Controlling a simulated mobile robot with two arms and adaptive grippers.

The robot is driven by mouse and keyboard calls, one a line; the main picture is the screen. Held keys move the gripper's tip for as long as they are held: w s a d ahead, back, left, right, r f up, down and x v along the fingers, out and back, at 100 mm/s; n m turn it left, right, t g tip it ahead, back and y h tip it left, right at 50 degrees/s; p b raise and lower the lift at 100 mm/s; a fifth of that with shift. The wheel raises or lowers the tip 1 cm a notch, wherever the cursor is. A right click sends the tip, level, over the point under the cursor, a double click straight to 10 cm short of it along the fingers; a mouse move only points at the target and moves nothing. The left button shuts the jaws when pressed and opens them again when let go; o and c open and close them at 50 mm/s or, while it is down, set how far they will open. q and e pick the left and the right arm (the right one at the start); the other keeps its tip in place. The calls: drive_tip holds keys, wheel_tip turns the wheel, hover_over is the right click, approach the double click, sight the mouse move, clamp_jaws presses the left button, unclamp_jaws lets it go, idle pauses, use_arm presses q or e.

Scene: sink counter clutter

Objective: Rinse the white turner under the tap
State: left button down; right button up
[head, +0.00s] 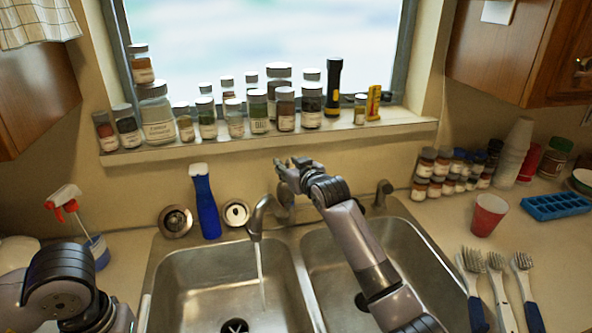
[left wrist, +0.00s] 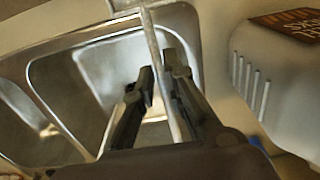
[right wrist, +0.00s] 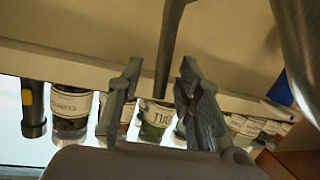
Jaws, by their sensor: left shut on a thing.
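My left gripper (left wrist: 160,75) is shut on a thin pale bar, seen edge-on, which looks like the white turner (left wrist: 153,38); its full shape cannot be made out. In the left wrist view it is held with a sink basin behind it. In the head view the left arm is at the lower left and its fingers are out of sight. The tap (head: 262,207) runs a thin stream of water (head: 261,270) into the left basin (head: 205,283). My right gripper (head: 287,168) is behind the tap, its fingers apart; a grey bar (right wrist: 171,45) shows between them in the right wrist view.
A spray bottle (head: 92,243) is at the left. Jars line the windowsill (head: 240,145). A red cup (head: 487,214), a blue ice tray (head: 556,206) and several utensils are on the right counter.

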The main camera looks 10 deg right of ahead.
drive_tip(key=v, duration=1.1)
drive_tip(key=shift+s, duration=0.3)
use_arm(q)
drive_tip(key=shift+r, duration=0.1)
use_arm(e)
drive_tip(key=shift+d+r, duration=0.1)
